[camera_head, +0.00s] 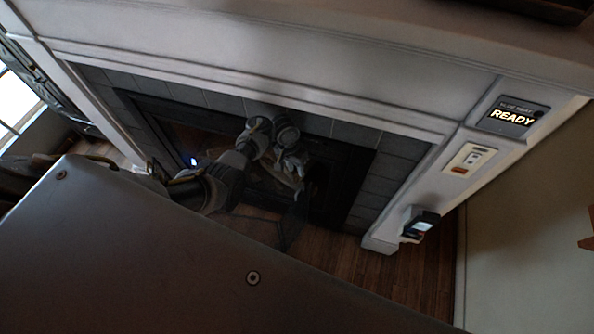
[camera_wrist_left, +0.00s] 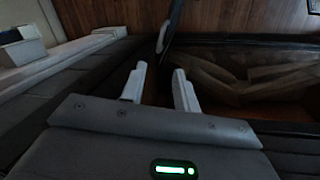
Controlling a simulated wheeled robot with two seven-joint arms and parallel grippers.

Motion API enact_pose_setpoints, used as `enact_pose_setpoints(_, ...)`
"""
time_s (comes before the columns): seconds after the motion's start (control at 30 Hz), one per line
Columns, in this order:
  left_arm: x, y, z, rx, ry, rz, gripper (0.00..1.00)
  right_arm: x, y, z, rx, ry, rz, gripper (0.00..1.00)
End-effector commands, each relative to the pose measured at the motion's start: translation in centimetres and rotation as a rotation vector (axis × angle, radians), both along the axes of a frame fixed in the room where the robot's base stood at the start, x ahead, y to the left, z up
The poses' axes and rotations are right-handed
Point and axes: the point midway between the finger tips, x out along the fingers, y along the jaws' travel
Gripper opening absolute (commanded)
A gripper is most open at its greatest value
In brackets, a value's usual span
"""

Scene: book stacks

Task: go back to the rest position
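My left arm comes in from the left in the head view and reaches across the front of a dark fireplace (camera_head: 335,185). My left gripper (camera_head: 296,166) is at the fireplace opening; its fingers are small and dim there. In the left wrist view the two pale fingers of the left gripper (camera_wrist_left: 159,70) stand apart, with nothing visibly held between them. A dark upright bar (camera_wrist_left: 171,24) shows just beyond the fingertips; I cannot tell whether they touch it. Pale log-like shapes (camera_wrist_left: 245,78) lie behind to the right. My right gripper is not in view.
A white mantel (camera_head: 250,60) and grey tile surround (camera_head: 385,170) frame the fireplace. A "READY" panel (camera_head: 514,117), a switch plate (camera_head: 469,160) and a small dark device (camera_head: 420,224) are at the right. Wooden floor (camera_head: 425,275) shows clear at lower right. A window (camera_head: 15,100) is at left.

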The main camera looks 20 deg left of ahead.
Motion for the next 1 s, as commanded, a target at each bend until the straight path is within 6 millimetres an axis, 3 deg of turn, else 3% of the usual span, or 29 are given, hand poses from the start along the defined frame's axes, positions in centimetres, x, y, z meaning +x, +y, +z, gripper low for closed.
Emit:
enact_pose_setpoints(0.67,-0.3,0.3,0.0,0.010,-0.006,0.001,0.31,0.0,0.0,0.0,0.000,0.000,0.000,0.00)
enact_pose_setpoints(0.87,-3.8,2.4,-1.2,0.105,-0.071,0.005,0.31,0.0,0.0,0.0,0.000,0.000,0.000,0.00)
enact_pose_setpoints(1.0,-8.7,3.7,-0.4,0.189,-0.143,0.005,0.31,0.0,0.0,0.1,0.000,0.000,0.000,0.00)
